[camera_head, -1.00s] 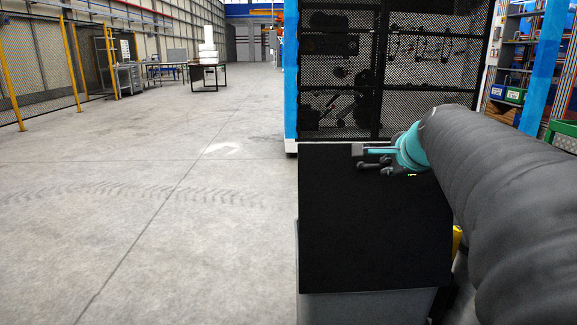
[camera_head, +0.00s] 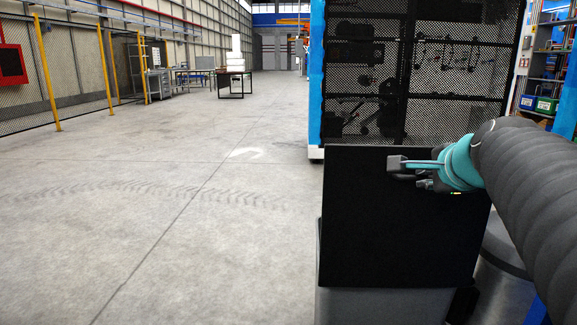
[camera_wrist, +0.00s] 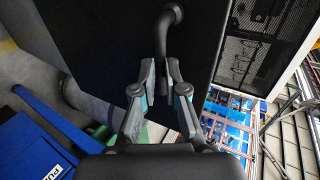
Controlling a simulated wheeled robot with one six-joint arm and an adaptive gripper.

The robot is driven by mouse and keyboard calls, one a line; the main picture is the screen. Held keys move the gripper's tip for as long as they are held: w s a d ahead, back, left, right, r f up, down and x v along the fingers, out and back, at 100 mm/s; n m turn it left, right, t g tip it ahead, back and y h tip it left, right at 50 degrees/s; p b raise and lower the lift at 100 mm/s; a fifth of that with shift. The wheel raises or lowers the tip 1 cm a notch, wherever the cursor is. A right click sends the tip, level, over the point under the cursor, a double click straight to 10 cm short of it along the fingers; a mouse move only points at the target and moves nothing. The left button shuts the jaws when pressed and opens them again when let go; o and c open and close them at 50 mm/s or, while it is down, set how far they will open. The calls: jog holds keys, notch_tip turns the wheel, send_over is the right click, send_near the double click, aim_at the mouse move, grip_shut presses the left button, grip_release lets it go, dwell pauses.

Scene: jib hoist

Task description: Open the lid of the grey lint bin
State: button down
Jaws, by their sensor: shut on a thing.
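The grey lint bin (camera_head: 385,306) stands at the lower right of the head view. Its black lid (camera_head: 400,230) is tilted up, with its lower edge at the near side of the bin and its upper edge raised. The lid also fills the upper middle of the wrist view (camera_wrist: 105,35). My gripper (camera_head: 400,168) is at the upper part of the lid. In the wrist view, my gripper (camera_wrist: 160,82) is shut on the dark curved lid handle (camera_wrist: 166,32). The bin's inside is hidden behind the lid.
A black mesh cage (camera_head: 370,80) with a blue post (camera_head: 316,90) stands behind the bin. A metal drum (camera_head: 503,275) stands close at the right. A blue box (camera_wrist: 35,150) shows in the wrist view. The floor on the left is clear.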

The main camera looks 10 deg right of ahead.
notch_tip(320, 180, down, 2)
jog(key=shift+f+g, duration=0.25)
jog(key=shift+g, duration=0.05)
jog(key=c, duration=1.2)
grip_release()
jog(key=shift+w, duration=0.15)
jog(key=shift+r, duration=0.1)
